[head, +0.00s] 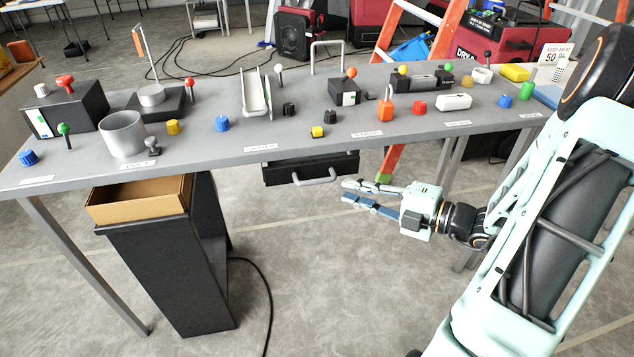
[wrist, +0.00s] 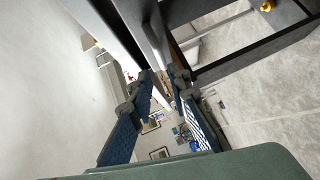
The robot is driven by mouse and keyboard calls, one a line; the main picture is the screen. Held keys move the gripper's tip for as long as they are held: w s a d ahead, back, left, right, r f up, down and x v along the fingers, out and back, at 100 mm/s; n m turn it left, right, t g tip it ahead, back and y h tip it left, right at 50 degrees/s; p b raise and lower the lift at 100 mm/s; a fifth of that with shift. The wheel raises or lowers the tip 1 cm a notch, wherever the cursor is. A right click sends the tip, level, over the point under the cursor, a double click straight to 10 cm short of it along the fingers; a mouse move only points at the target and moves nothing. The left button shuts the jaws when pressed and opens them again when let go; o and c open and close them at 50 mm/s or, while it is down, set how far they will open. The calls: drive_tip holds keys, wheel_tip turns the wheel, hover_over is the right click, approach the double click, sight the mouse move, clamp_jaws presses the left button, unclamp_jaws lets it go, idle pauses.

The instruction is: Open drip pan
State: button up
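A black drawer-like pan (head: 338,166) with a grey bow handle (head: 315,177) hangs under the front edge of the grey table; I take it as the drip pan. Its front stands close under the tabletop, and how far it is out is hard to tell. My gripper (head: 346,191) is in front of and to the right of the handle, fingers apart, with nothing visible between them. In the wrist view, the blue-padded fingers (wrist: 160,78) point towards a grey bar (wrist: 152,35) close ahead, which looks like the handle. Contact with it cannot be told.
The grey table (head: 210,150) carries several knobs, a grey cup (head: 122,134) and other parts. A black bin (head: 170,270) with a brown box top stands under its left side. An orange ladder (head: 400,40) is behind the table. Floor in front is clear, apart from a cable.

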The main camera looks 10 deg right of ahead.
sight(319, 182)
drive_tip(key=b+x, duration=0.3)
drive_tip(key=x, duration=0.7)
drive_tip(key=shift+a+f, duration=0.1)
drive_tip(key=shift+a, duration=0.1)
clamp_jaws()
